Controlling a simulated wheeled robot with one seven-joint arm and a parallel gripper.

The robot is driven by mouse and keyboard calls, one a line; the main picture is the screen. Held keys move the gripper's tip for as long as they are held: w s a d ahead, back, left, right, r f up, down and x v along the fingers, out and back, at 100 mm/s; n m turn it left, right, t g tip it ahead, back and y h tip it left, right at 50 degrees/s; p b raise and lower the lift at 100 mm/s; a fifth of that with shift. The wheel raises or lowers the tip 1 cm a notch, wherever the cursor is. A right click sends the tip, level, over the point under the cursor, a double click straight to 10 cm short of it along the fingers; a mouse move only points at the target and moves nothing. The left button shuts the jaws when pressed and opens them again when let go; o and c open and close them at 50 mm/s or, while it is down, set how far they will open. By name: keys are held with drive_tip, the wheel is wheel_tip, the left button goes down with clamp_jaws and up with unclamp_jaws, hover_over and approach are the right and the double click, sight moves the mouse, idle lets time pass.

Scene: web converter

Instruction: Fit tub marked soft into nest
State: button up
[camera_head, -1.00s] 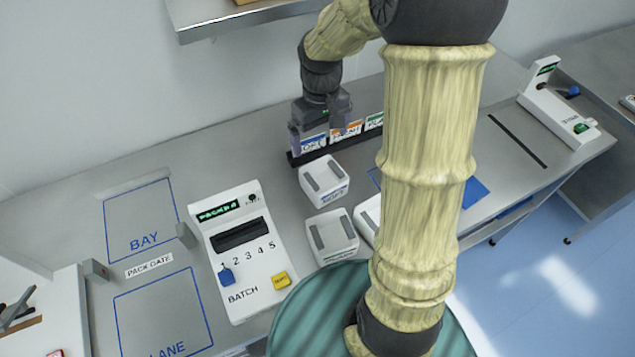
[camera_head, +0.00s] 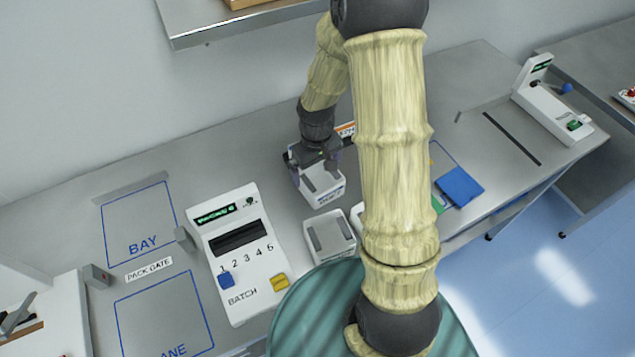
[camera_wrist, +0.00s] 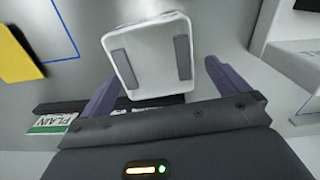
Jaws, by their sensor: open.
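A white tub (camera_head: 325,186) with two grey strips on its top stands on the bench, left of my forearm. My gripper (camera_head: 316,167) is open above it, its fingers low at the tub's far end. In the wrist view the tub (camera_wrist: 150,55) lies between and beyond the two purple fingers of my gripper (camera_wrist: 160,78), with gaps at both sides. A second white tub (camera_head: 330,235) stands nearer me, and a third (camera_head: 357,215) is mostly hidden by my arm. The tub markings are too small to read. I cannot make out which place is the nest.
A white batch machine (camera_head: 240,250) stands left of the tubs. A dark rail (camera_wrist: 60,106) with a PLAIN card (camera_wrist: 50,124) lies close to my gripper. A blue panel (camera_head: 460,187) lies right of my arm. A shelf (camera_head: 215,30) overhangs the back.

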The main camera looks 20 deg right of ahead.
sight(320, 189)
drive_tip(key=shift+s+d, duration=0.1)
drive_tip(key=shift+d, duration=0.1)
drive_tip(key=shift+d+f, duration=0.2)
drive_tip(key=shift+f, duration=0.1)
drive_tip(key=shift+s+f+p, duration=0.1)
drive_tip(key=shift+f+p, duration=0.7)
drive_tip(key=shift+f, duration=1.5)
drive_tip(key=shift+c, duration=0.4)
drive_tip(key=c, duration=0.6)
drive_tip(key=shift+c, duration=0.2)
